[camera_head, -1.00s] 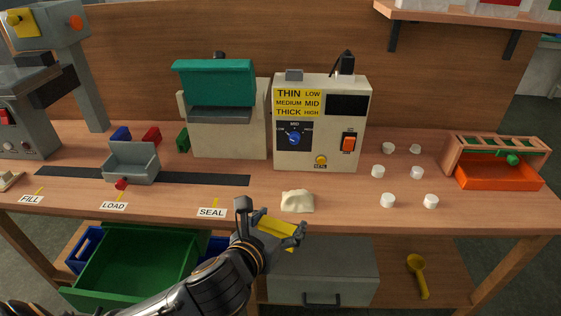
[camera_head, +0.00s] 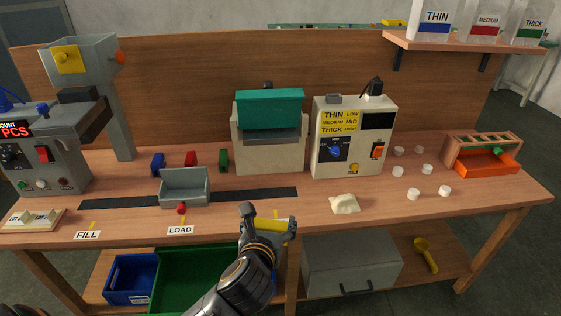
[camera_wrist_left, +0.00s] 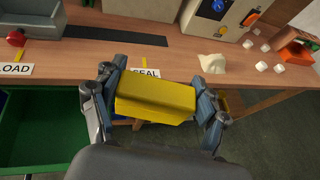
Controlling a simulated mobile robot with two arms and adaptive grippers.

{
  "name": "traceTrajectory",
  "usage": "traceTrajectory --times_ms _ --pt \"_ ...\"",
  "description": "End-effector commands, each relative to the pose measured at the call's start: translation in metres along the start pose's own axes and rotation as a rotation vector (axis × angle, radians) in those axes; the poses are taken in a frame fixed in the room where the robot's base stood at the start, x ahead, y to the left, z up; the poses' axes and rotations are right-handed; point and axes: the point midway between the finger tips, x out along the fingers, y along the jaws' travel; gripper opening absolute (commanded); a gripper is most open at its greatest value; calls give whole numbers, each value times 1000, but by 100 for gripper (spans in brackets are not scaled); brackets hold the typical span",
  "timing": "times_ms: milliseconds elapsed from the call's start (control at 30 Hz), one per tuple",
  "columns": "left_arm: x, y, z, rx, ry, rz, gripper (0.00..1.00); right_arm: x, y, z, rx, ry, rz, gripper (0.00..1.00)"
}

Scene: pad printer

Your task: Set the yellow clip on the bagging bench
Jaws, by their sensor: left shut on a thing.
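The yellow clip (camera_head: 270,225) is a bar-shaped yellow piece held in my left gripper (camera_head: 269,220). In the left wrist view the clip (camera_wrist_left: 155,97) spans between the two fingers of my left gripper (camera_wrist_left: 154,100), which is shut on it. The gripper is at the front edge of the bagging bench (camera_head: 330,222), by the SEAL label, which it hides in the head view. Whether the clip touches the bench cannot be told. My right gripper is not in view.
A grey carriage (camera_head: 185,187) sits on the dark track. A pale crumpled lump (camera_head: 345,203) and several white caps (camera_head: 413,194) lie to the right. The sealer control box (camera_head: 350,140) stands behind. A green bin (camera_head: 195,275) is below. Bare bench top lies between lump and label.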

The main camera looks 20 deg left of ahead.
Motion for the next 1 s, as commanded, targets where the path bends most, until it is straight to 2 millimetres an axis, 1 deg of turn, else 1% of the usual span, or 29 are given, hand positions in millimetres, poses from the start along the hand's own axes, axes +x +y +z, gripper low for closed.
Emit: traceTrajectory --times_ms 33,100,200,333,433,500,567,633,900,933,1000 --pt "-6 5 21 -23 9 44 57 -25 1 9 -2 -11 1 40" --pt "-5 13 28 -45 8 100 57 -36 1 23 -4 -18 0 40" --pt "-6 23 32 -70 7 164 57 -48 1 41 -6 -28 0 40" --pt "-7 31 33 -90 3 217 57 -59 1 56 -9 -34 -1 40" --pt "-6 34 31 -96 0 237 57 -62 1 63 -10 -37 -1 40" --pt "-1 37 30 -98 -2 244 57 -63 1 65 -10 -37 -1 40" --pt "8 42 30 -96 -6 247 57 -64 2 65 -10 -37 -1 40" --pt "22 48 29 -95 -5 248 57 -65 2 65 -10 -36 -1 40" --pt "90 79 24 -95 -5 249 57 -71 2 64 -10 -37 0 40" --pt "97 80 16 -94 -3 246 57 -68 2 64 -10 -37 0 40" --pt "111 85 7 -95 -2 246 57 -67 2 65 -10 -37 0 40"
